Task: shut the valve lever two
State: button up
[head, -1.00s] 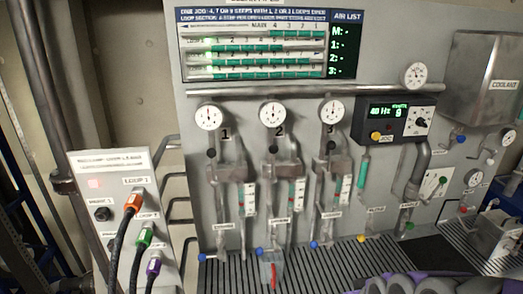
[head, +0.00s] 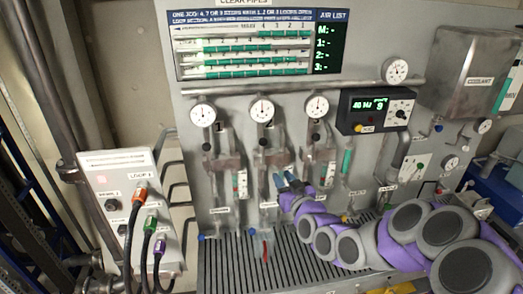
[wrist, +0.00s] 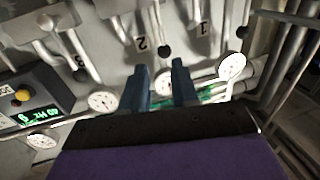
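Valve lever two shows in the head view as a black ball knob (head: 264,142) below the middle gauge, beside the number 2. In the wrist view, which is upside down, a black knob (wrist: 164,52) shows just beyond the fingertips, near the 2 label (wrist: 141,43). My gripper (head: 284,177) is in front of the panel, below and right of the knob, between columns two and three. In the wrist view its two blue fingers (wrist: 166,66) stand apart with nothing between them. The fingers appear clear of the lever; exact depth cannot be told.
Column one (head: 207,147) and column three, with its gauge (head: 317,106), flank column two. A pump display box (head: 377,111) is at the right. A connector box (head: 126,205) with cables stands at the left. A striped grate (head: 225,265) lies below.

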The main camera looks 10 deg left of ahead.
aim_at(263, 153)
jog(key=p+x, duration=0.2)
jog(key=x, duration=1.4)
jog(key=shift+w+a, duration=0.2)
jog(key=shift+a, duration=0.15)
jog(key=shift+c, duration=0.2)
grip_shut()
